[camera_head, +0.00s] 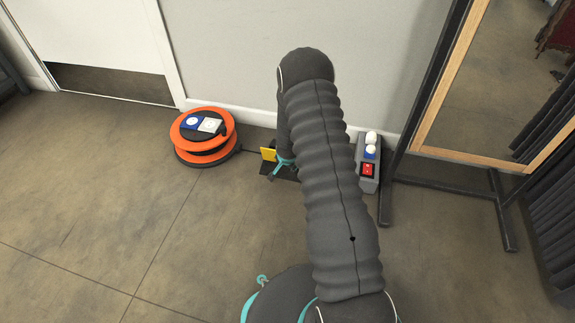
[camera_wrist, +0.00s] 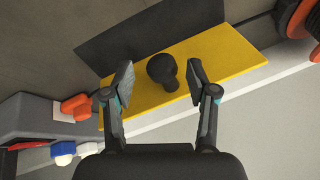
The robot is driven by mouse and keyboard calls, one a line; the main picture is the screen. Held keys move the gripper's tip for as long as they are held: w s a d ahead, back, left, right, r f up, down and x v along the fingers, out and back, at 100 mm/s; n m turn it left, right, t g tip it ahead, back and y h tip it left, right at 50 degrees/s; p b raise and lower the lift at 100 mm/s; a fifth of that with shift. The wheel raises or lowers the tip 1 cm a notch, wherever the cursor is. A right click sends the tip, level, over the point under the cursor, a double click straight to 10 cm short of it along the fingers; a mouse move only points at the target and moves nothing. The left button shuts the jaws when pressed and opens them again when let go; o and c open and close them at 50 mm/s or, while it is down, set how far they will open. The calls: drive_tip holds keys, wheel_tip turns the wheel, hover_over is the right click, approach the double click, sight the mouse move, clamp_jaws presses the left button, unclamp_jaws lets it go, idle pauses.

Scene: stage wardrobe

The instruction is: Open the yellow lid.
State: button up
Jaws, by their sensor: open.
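The yellow lid (camera_wrist: 215,62) is a flat yellow panel with a black round knob (camera_wrist: 161,68) standing out from it in the wrist view. In the head view only a small part of the yellow lid (camera_head: 268,154) shows, low by the wall; my arm hides the rest. My gripper (camera_wrist: 160,76) is open, with one finger on each side of the knob. A gap shows between each finger and the knob. A dark flat panel (camera_wrist: 150,32) lies along the lid's edge. My gripper (camera_head: 284,163) is mostly hidden behind my arm in the head view.
An orange cable reel (camera_head: 205,154) sits on the floor left of the lid, its cable running toward it. A grey box (camera_head: 367,184) with a red switch and white and blue plugs stands to the right. The wall (camera_head: 225,60) is close behind. A framed mirror (camera_head: 465,145) stands farther right.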

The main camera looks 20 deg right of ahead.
drive_tip(key=v, duration=1)
drive_tip(key=shift+s+r, duration=0.1)
drive_tip(key=s+a+r+n+g+y, duration=0.2)
drive_tip(key=s+a+n+g, duration=0.25)
drive_tip(key=s, duration=0.55)
drive_tip(key=s+a+r+n+t+p, duration=0.1)
drive_tip(key=s+r+n+p, duration=0.1)
drive_tip(key=s+r, duration=0.6)
drive_tip(key=s+a+r+n+t+p, duration=0.2)
drive_tip(key=s+r+p, duration=0.2)
drive_tip(key=r, duration=1.8)
drive_tip(key=s+a+r+n+t+p, duration=0.2)
drive_tip(key=s+r+p, duration=0.1)
drive_tip(key=s+r, duration=0.8)
wheel_tip(320, 180, up, 4)
drive_tip(key=shift+s+a+f+h, duration=0.1)
drive_tip(key=shift+s+a+h, duration=0.15)
drive_tip(key=shift+s+h, duration=0.05)
